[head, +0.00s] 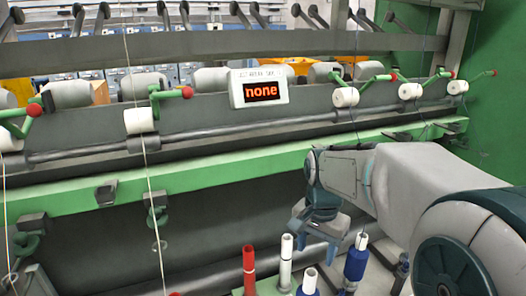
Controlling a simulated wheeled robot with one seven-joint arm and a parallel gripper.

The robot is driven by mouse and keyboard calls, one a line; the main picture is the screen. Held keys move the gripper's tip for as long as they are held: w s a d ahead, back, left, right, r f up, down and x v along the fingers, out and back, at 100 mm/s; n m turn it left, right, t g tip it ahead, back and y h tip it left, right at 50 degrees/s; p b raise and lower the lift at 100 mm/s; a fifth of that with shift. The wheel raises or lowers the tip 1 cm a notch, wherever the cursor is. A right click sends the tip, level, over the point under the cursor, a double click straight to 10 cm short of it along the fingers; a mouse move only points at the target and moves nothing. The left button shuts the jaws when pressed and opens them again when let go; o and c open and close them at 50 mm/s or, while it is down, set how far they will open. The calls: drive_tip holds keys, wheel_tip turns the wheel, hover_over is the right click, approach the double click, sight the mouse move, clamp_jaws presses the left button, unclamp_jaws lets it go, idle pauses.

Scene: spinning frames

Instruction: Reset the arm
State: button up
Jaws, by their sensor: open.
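My arm reaches in from the right of the head view. My gripper (316,238) points down in front of the green rail, with its jaws open and nothing seen between them. It hangs above and close to several upright spools and tubes at the bottom of the view. These include a red tube (249,268), a white tube (286,262), a white-topped blue spool (309,283) and a blue spool (355,264). I cannot tell the exact gap between the fingertips and the spools.
A spinning frame with a green rail (200,178) runs across the view. White rollers (345,97) and green levers with red knobs line it. A small display (259,88) reads "none". Thin yarns (147,170) hang at the left. A green wall (497,90) stands at the right.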

drive_tip(key=s+n+t+p, duration=0.1)
drive_tip(key=s+n+t, duration=0.1)
drive_tip(key=s+n, duration=0.5)
drive_tip(key=s, duration=0.5)
drive_tip(key=shift+f+n+t, duration=0.15)
drive_tip(key=shift+n+t, duration=0.15)
drive_tip(key=shift+n, duration=0.1)
